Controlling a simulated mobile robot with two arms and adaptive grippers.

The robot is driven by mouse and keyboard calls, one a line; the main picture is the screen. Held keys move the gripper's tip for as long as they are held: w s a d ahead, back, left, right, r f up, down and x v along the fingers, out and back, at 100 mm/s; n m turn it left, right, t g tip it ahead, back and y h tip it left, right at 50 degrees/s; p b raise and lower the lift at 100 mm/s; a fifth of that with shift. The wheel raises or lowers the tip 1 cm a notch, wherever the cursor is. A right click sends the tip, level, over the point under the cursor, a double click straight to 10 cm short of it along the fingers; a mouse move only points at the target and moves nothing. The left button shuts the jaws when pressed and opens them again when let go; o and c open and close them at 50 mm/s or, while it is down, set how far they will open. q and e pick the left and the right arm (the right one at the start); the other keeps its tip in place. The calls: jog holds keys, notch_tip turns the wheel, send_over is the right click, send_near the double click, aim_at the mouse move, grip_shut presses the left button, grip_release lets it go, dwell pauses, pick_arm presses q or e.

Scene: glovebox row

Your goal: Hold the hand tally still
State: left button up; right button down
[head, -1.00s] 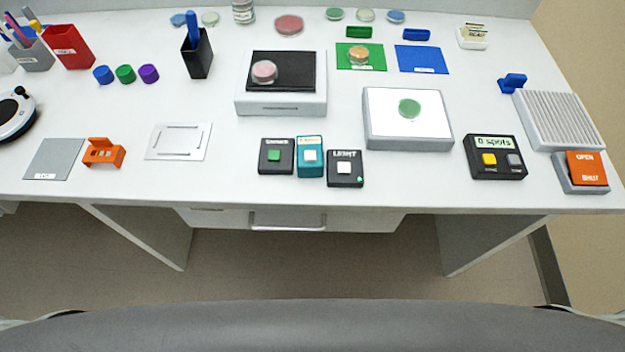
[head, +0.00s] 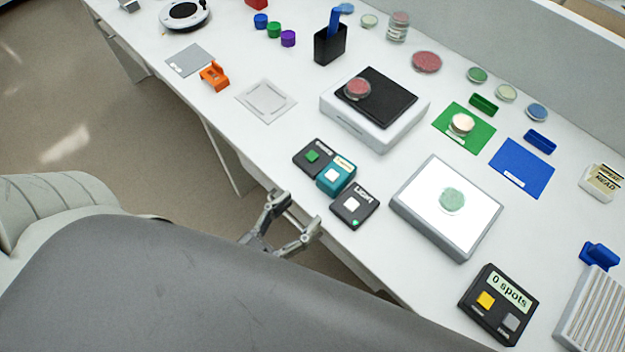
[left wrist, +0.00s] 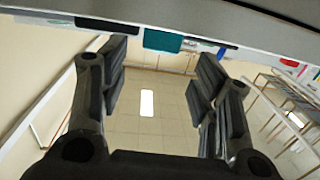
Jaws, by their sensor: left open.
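The hand tally appears to be the black box (head: 498,303) that reads "0 spots", with a yellow and a grey button. It sits on the bench near the front edge at the lower right of the head view. My left gripper (head: 296,213) is open and empty in front of the bench edge, close to the row of small button boxes and well left of the tally. In the left wrist view its spread fingers (left wrist: 160,77) have only air and floor between them. My right gripper is not in view.
A black "LIGHT" box (head: 354,206), a teal box (head: 336,175) and a black green-button box (head: 313,157) stand at the front edge. A light plate (head: 415,207) with a dish lies between them and the tally. A ribbed grey block (head: 592,318) is right of the tally.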

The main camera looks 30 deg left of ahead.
aim_at(328, 178)
pick_arm(q)
jog(key=x, duration=0.3)
jog(key=r+p+x, duration=0.1)
jog(key=x, duration=0.2)
jog(key=r+p+x, duration=0.1)
jog(key=x, duration=0.1)
jog(key=shift+w, duration=0.45)
jog(key=shift+p+x, duration=0.35)
jog(key=shift+x, duration=0.6)
jog(key=shift+f, duration=0.1)
jog(key=shift+c, duration=0.5)
jog(key=c, duration=0.7)
jog(key=shift+c, duration=0.2)
